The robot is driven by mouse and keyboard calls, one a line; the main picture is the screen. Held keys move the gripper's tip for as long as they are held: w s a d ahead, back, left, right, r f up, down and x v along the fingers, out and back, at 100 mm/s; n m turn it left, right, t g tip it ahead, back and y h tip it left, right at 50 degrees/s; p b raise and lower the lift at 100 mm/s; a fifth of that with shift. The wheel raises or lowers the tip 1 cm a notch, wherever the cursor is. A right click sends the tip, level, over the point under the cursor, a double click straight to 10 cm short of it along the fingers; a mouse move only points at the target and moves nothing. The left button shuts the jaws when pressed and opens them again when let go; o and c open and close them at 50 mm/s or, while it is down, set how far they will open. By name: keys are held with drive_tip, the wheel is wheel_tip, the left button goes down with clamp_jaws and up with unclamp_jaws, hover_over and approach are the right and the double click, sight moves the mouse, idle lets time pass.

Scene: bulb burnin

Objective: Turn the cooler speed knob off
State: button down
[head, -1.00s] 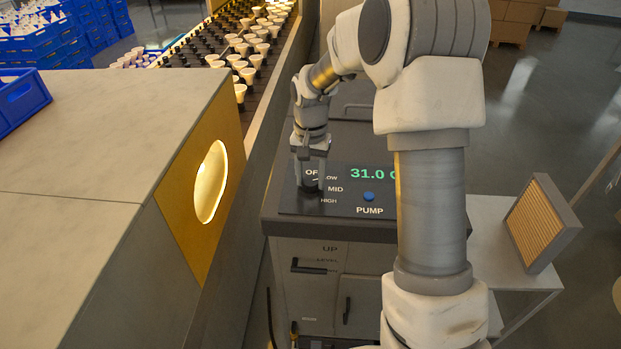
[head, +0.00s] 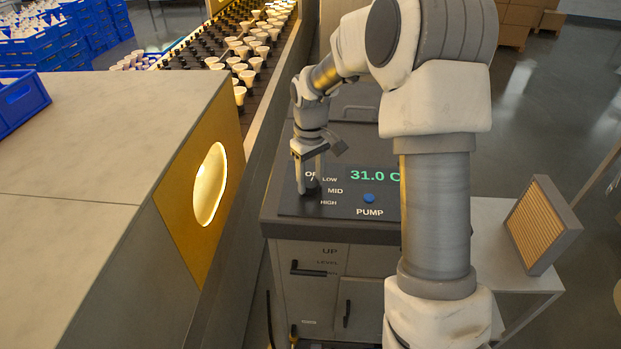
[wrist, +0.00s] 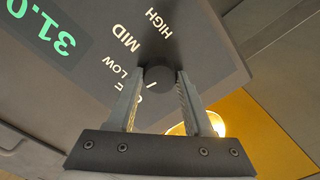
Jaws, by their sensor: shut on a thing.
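The dark round cooler speed knob (head: 312,187) sits on the cooler's top panel beside the words OFF, LOW, MID and HIGH. It also shows in the wrist view (wrist: 158,76), between the two fingertips. My gripper (head: 309,184) points down from above and is shut on the knob, one finger on each side. In the wrist view my gripper (wrist: 160,86) frames the knob. The fingers partly hide OFF, and I cannot tell the knob's exact setting.
A green display (head: 374,175) reads 31.0, its end cut off by my arm. A blue PUMP button (head: 369,198) is close to the knob's right. A conveyor (head: 215,83) with cups runs behind left. A framed filter (head: 541,225) stands on a side table at right.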

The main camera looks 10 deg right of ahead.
sight(311, 183)
drive_tip(key=shift+n, duration=1.2)
drive_tip(key=shift+c, duration=1.4)
unclamp_jaws()
drive_tip(key=shift+r, duration=0.1)
wheel_tip(311, 183, up, 17)
drive_tip(key=shift+r, duration=0.2)
